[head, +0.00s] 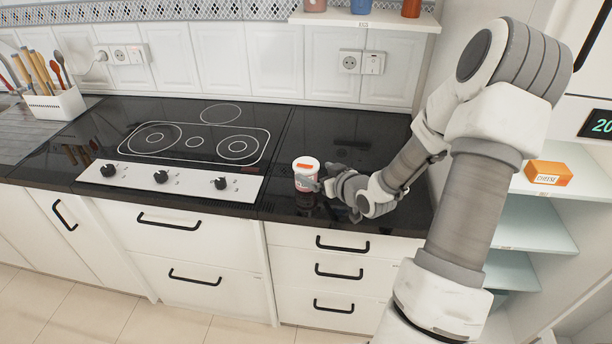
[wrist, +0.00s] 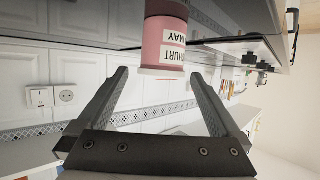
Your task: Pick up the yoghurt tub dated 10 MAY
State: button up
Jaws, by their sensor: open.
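A yoghurt tub (head: 306,174) with a white lid and pink body stands on the black worktop, right of the hob. In the wrist view the tub (wrist: 165,38) is pink with white labels; the letters "HURT" and "MAY" show, and the day number is out of sight. My gripper (head: 322,186) is close at the right of the tub in the head view. In the wrist view my gripper (wrist: 160,85) is open, with its two fingers spread and the tub ahead of the gap between them. I cannot tell whether a finger touches it.
The hob (head: 195,138) with its knobs lies to the left. A utensil holder (head: 56,104) stands at the far left. A wall shelf (head: 365,18) with several containers hangs above. A cheese box (head: 548,173) sits on a shelf at the right.

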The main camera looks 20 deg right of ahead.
aim_at(306, 169)
jog(key=shift+x, duration=2.95)
jog(key=shift+a, duration=0.15)
jog(key=c, duration=1.4)
